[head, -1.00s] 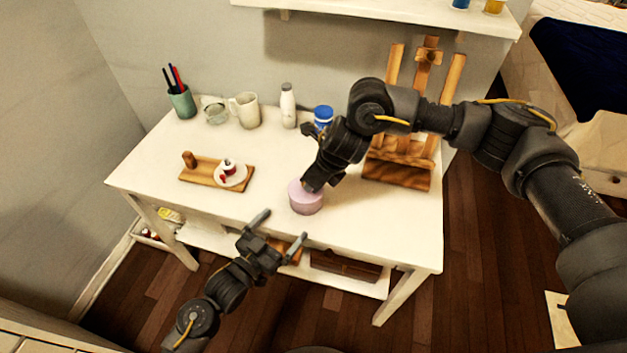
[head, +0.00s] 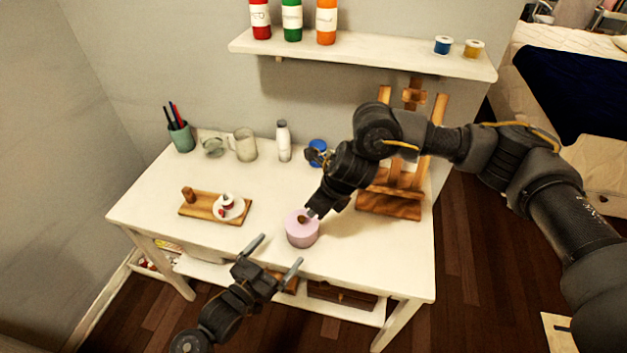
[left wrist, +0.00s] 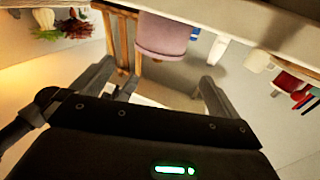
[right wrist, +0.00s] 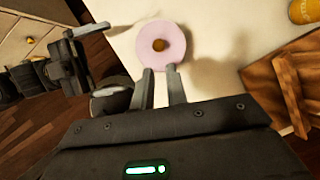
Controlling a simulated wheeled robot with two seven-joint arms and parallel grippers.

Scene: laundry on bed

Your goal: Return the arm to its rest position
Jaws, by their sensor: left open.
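My left gripper (head: 275,254) is open and empty. It stands in front of the white table (head: 160,214), near its front edge. In the left wrist view the fingers are wide apart with nothing between them. My right gripper (head: 313,211) is at the upper right rim of a round pink box (head: 301,234) with a brown knob on top. In the right wrist view its fingers (right wrist: 160,70) are a little apart and empty, at the near edge of the pink box (right wrist: 153,54). The knob lies beyond the fingertips. I cannot tell whether they touch the box.
A wooden tray with a small plate (head: 230,208) lies at left on the table. A pen cup (head: 181,136), mug (head: 243,145) and white bottle (head: 284,141) stand at the back. A wooden easel (head: 390,205) is behind my right arm. A wall shelf (head: 350,58) hangs above.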

